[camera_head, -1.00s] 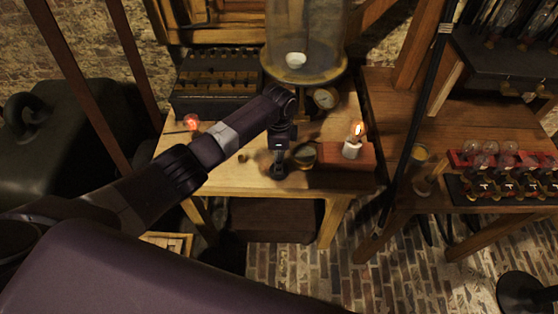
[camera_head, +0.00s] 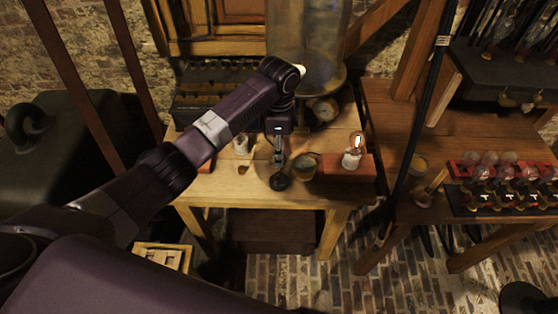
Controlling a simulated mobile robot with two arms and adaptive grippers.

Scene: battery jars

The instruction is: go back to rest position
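My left arm comes in from the left, and its gripper (camera_head: 279,160) points down over the small wooden table (camera_head: 215,187). Its fingers are small and dark, so I cannot tell whether they are open or shut. A dark round piece (camera_head: 280,182) shows just below the fingers; whether they touch it is unclear. A lit bulb on a white socket (camera_head: 352,160) stands on a reddish-brown block (camera_head: 340,176) to the right of the gripper. A small white socket (camera_head: 241,143) stands to the left. My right gripper is not in view.
A large glass jar (camera_head: 318,40) stands behind my wrist, with a round gauge (camera_head: 325,109) near it. A dark battery box (camera_head: 200,85) is at the back left. A bench (camera_head: 400,125) on the right holds a red rack with several bulbs (camera_head: 490,165).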

